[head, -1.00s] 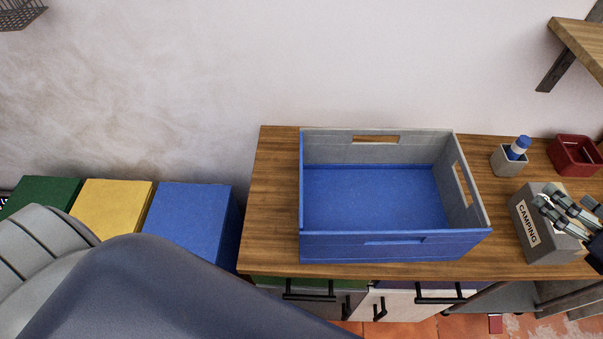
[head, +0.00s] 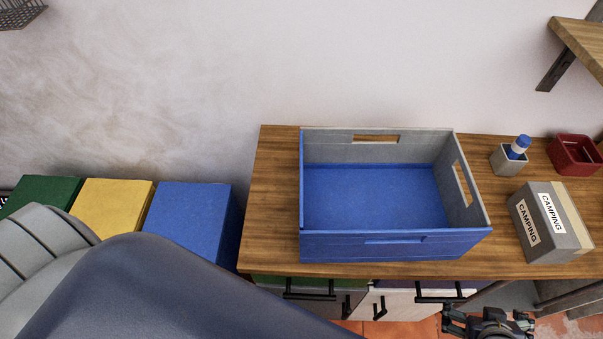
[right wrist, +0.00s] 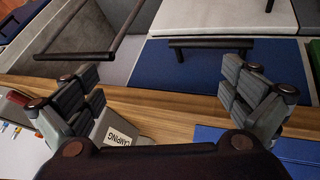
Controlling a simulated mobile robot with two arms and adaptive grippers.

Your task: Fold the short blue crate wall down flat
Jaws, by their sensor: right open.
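The crate (head: 385,246) stands on the wooden counter with all its walls upright. Its floor and long front wall are blue, and the back and right walls look grey inside. The short left wall (head: 301,190) stands upright and shows nearly edge-on as a thin blue strip. My right gripper (head: 487,322) is in front of the counter, below and right of the crate, apart from it. In the right wrist view, its fingers (right wrist: 163,95) are spread wide with nothing between them. A blue surface at that view's lower right (right wrist: 235,145) may be the crate. My left gripper is out of view.
A grey CAMPING box (head: 548,225), a small cup with a blue-capped bottle (head: 508,160) and a red bin (head: 574,155) stand right of the crate. Black drawer handles (head: 440,298) stick out below the counter. The counter (head: 272,185) is bare left of the crate.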

